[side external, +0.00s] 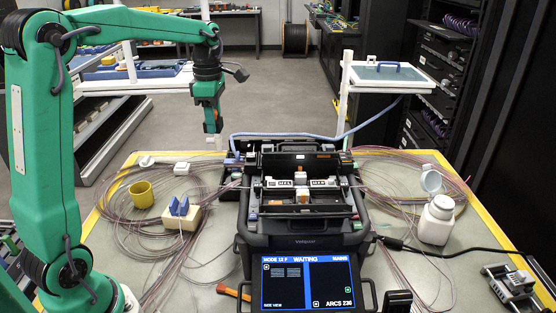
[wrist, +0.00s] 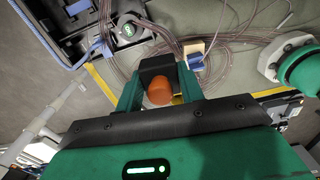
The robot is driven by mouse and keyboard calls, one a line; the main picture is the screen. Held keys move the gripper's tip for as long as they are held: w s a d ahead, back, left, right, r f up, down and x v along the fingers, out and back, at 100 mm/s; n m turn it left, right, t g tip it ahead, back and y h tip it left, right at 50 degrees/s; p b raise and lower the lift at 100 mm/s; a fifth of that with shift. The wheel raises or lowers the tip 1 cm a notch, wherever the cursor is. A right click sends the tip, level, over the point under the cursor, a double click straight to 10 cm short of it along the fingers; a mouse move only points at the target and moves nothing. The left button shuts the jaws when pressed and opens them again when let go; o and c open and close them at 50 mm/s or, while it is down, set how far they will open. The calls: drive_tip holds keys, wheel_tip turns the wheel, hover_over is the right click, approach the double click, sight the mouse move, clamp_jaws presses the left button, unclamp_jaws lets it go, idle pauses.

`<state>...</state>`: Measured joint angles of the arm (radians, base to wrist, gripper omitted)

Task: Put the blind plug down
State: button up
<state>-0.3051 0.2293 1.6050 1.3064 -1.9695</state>
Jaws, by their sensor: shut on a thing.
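My gripper (side external: 213,130) hangs pointing down above the back left of the work table, left of and behind the black fusion splicer (side external: 306,227). In the wrist view my gripper (wrist: 159,78) has its green fingers shut on the blind plug, an orange rounded piece (wrist: 159,92) with a dark block just beyond it. The plug is held clear of the table. In the side view the plug is too small to make out surely between the fingertips.
A yellow cup (side external: 141,195), a beige block with blue pieces (side external: 180,221) and coiled fibres fill the table's left. A white bottle (side external: 437,222) stands at right. A raised stand tray (side external: 388,75) is behind the splicer. An orange-handled tool (side external: 233,292) lies in front.

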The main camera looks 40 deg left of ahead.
wheel_tip(320, 180, up, 5)
drive_tip(key=w+d+m, duration=0.4)
drive_tip(key=d, duration=0.8)
drive_tip(key=w+d+m, duration=0.4)
drive_tip(key=d, duration=0.8)
drive_tip(key=s+d+m, duration=0.3)
drive_tip(key=d, duration=0.7)
drive_tip(key=s+d+m, duration=0.3)
drive_tip(key=d, duration=0.7)
drive_tip(key=s+d+m, duration=0.3)
drive_tip(key=d, duration=0.7)
hover_over(392, 283)
wheel_tip(392, 283, down, 26)
drive_tip(key=shift+r, duration=0.25)
drive_tip(key=shift+f, duration=2)
drive_tip(key=shift+f, duration=0.15)
